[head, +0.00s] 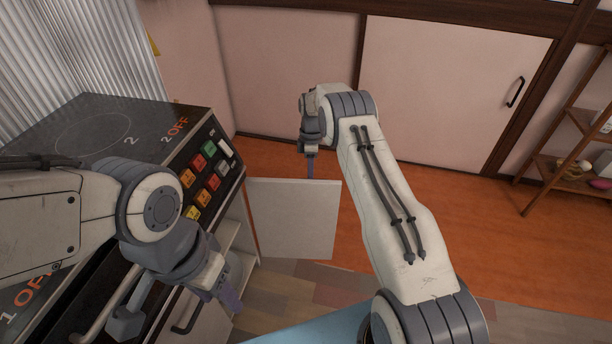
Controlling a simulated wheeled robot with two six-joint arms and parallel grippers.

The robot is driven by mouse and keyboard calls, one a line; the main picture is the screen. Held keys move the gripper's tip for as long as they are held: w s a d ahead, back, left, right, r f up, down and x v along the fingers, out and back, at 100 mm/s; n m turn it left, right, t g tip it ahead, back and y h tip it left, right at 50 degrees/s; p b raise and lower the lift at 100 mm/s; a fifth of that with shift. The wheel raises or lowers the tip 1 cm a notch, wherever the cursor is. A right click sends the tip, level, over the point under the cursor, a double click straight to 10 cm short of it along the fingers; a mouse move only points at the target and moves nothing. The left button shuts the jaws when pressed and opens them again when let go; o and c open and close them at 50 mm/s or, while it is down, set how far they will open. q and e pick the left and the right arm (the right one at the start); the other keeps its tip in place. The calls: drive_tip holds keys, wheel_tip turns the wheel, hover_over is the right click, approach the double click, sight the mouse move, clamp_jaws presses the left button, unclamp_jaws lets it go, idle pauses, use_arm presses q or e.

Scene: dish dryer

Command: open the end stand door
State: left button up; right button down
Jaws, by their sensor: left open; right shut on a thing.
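The end stand door (293,222) is a pale flat panel. It stands swung out from the narrow pale end stand (245,260), beside the dark stove unit. My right gripper (311,168) is above the door's top edge near its free right side, with its fingers pointing down. It is shut on the door, though the contact is small in the picture. My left gripper (228,295) hangs open and empty in front of the stove unit, left of the door. The door's handle is not visible.
A blue surface (310,328) is at the bottom. A wooden shelf (570,150) stands far right. Orange floor (510,240) right of my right arm is clear.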

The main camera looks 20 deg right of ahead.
drive_tip(key=shift+d, duration=0.15)
drive_tip(key=c, duration=0.9)
unclamp_jaws()
drive_tip(key=shift+o, duration=0.2)
wheel_tip(320, 180, up, 10)
drive_tip(key=w+p, duration=0.1)
drive_tip(key=p, duration=0.1)
drive_tip(key=shift+w+d+r, duration=0.2)
drive_tip(key=shift+w, duration=0.2)
